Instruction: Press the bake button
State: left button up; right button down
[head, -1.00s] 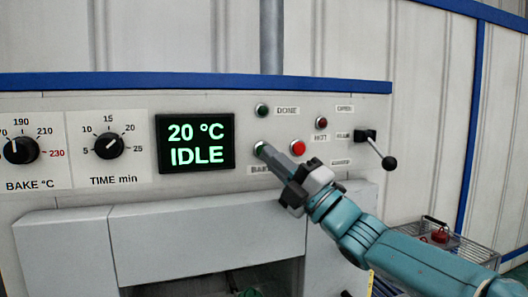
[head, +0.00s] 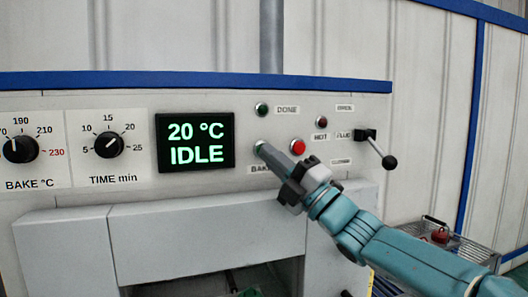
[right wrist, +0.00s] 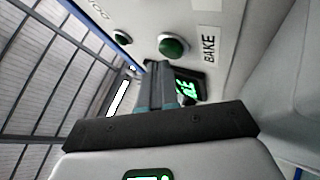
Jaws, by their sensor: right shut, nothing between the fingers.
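The green bake button (right wrist: 173,46) sits on the oven panel beside its BAKE label (right wrist: 208,48) in the right wrist view. In the head view the bake button (head: 259,145) is mostly hidden behind my fingertips. My right gripper (head: 265,150) is shut and empty, its tips pointing at the button from the lower right. In the right wrist view the gripper (right wrist: 157,68) has its tips just below the button in the picture; I cannot tell whether they touch it. The display (head: 195,142) reads 20 °C IDLE. My left gripper is not in view.
A red button (head: 298,146) is close to the right of my fingertips. A green DONE lamp (head: 262,109) is above, and a red lamp (head: 321,122) is further right. A black-knobbed lever (head: 377,150) sticks out at the right. Two dials (head: 109,146) are on the left.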

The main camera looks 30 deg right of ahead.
jog(key=shift+w+r, duration=0.15)
jog(key=shift+w, duration=0.05)
dwell(1.1)
jog(key=shift+w+f, duration=0.25)
jog(key=shift+w, duration=0.2)
jog(key=shift+f, duration=0.2)
jog(key=shift+s+a+f+b, duration=0.1)
jog(key=shift+s+f+b, duration=0.35)
jog(key=shift+b, duration=0.6)
jog(key=shift+s+r, duration=0.15)
jog(key=shift+s, duration=0.35)
jog(key=shift+w, duration=0.1)
